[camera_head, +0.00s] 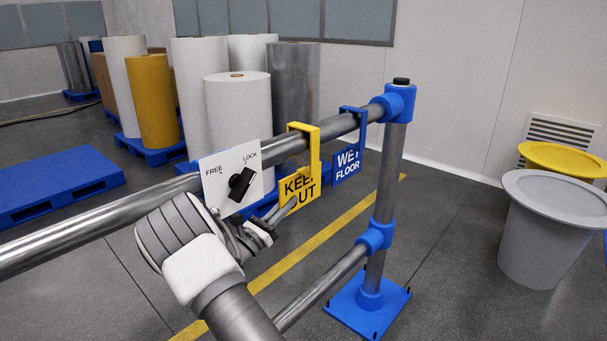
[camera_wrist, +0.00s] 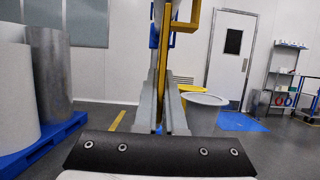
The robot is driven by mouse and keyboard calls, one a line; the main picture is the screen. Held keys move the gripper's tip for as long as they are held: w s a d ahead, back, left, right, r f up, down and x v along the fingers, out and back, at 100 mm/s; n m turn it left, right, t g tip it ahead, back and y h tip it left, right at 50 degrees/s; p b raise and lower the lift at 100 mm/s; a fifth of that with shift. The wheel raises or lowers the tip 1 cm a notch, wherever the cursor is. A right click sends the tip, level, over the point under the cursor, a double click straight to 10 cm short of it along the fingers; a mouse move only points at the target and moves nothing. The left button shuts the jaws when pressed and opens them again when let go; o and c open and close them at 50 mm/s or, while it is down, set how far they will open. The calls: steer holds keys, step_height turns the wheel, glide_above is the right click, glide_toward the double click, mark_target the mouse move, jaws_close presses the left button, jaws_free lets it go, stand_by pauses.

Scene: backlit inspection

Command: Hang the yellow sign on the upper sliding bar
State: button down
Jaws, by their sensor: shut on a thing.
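The yellow sign (camera_head: 298,188), lettered "KEEP OUT", has a square hook (camera_head: 314,143) at the upper sliding bar (camera_head: 345,124). The hook appears to pass over the bar; I cannot tell whether it rests on it. My gripper (camera_head: 288,208) is shut on the sign's lower part. In the wrist view, the yellow sign (camera_wrist: 162,60) stands edge-on and upright between my fingers (camera_wrist: 161,112), with its hook (camera_wrist: 187,24) at the top. A blue "WET FLOOR" sign (camera_head: 347,164) hangs from the bar to the right.
A white FREE/LOCK plate (camera_head: 218,192) with a black knob (camera_head: 241,184) sits at the bar, left of the sign. A blue-jointed post (camera_head: 389,170) supports the bar at right. A lower bar (camera_head: 320,288) runs below. A grey bin (camera_head: 540,235) stands at right.

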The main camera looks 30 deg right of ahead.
mark_target(280, 196)
steer(key=shift+r, duration=0.15)
steer(key=shift+r+p, duration=1.8)
steer(key=shift+r, duration=0.3)
steer(key=shift+s, duration=0.1)
steer(key=s+d+p, duration=0.3)
steer(key=s, duration=0.6)
steer(key=shift+d, duration=0.4)
